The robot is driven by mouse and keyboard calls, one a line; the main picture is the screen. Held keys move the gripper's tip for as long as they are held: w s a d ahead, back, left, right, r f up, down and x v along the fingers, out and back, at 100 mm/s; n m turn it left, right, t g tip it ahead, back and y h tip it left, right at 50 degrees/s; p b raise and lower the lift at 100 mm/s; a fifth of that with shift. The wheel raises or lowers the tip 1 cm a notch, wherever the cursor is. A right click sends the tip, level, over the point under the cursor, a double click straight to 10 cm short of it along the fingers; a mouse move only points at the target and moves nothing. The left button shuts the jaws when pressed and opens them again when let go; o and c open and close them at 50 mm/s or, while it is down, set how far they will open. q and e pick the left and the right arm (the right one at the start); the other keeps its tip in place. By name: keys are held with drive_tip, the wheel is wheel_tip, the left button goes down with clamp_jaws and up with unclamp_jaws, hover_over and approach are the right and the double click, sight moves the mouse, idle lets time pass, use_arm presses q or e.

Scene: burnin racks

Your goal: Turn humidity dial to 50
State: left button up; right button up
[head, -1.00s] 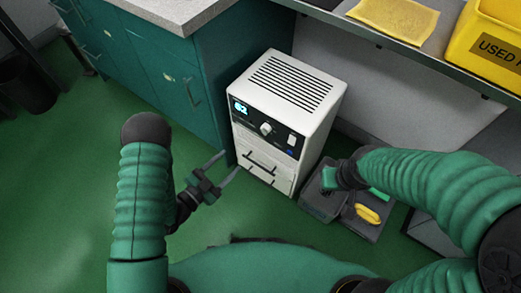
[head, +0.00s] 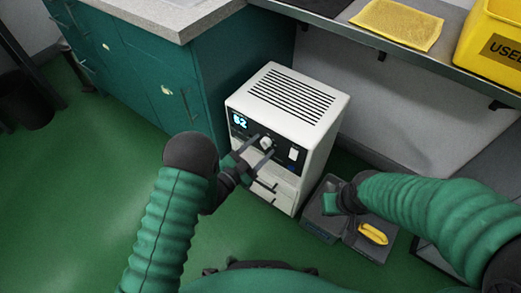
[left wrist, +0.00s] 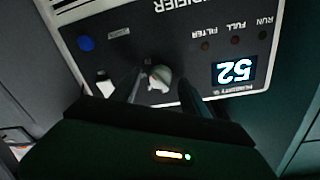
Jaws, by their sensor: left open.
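The white dehumidifier-like cabinet (head: 287,105) stands on the green floor, with a dark control panel. Its pale humidity dial (head: 266,143) also shows in the left wrist view (left wrist: 160,77). The lit display (head: 240,120) shows a two-digit number ending in 2; the first digit looks like 5 or 6. The display also shows upside down in the left wrist view (left wrist: 234,71). My left gripper (head: 261,149) is open at the panel, one finger on either side of the dial; contact cannot be told. My right gripper (head: 338,199) is low over a grey bin, its fingers unclear.
A white switch (head: 293,154) and a blue button (left wrist: 86,43) sit beside the dial. Grey bins (head: 320,228) with a yellow object (head: 373,234) stand right of the cabinet. A teal counter (head: 160,80) is on the left. A shelf (head: 350,32) overhangs behind.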

use_arm(q)
drive_tip(key=shift+w+d, duration=0.1)
clamp_jaws()
idle(0.3)
drive_tip(key=shift+n, duration=0.3)
drive_tip(key=shift+f+n+t+y+p, duration=0.2)
drive_tip(key=shift+n+p, duration=0.8)
drive_tip(key=shift+n, duration=2.35)
drive_tip(key=shift+r+n+t+y+p, duration=0.1)
drive_tip(key=shift+n+t+p, duration=0.6)
drive_tip(key=shift+n, duration=2.6)
drive_tip(key=shift+f+n+g+y+p, duration=0.15)
drive_tip(key=shift+n+p, duration=1.15)
drive_tip(key=shift+n, duration=2.05)
